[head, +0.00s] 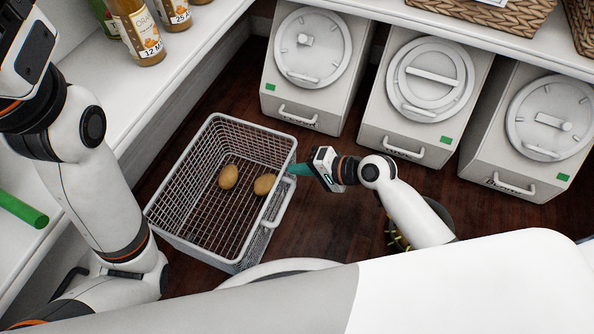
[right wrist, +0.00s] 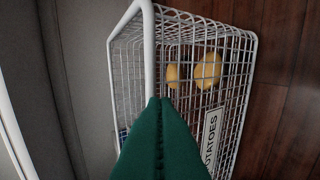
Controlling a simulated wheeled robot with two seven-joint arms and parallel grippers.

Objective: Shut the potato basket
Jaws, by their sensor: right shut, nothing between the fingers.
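The potato basket (head: 178,190) is a white wire basket standing out on the dark floor, with two potatoes (head: 228,177) (head: 264,184) inside. Its long white handle bar (head: 275,205) is on the right side. My right gripper (head: 296,169) has teal fingers, shut and empty, at the basket's right side near the upper corner. In the right wrist view the shut fingertips (right wrist: 160,101) overlap the basket's white rim (right wrist: 149,50); I cannot tell whether they touch it. A "POTATOES" label (right wrist: 211,138) shows there. My left gripper is out of view.
Three white bins with round lids (head: 313,46) (head: 430,78) (head: 548,115) stand under a counter at the back right. A white shelf (head: 150,90) with bottles (head: 138,30) runs along the left, with a green rod (head: 22,205) on it. Dark floor is free between basket and bins.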

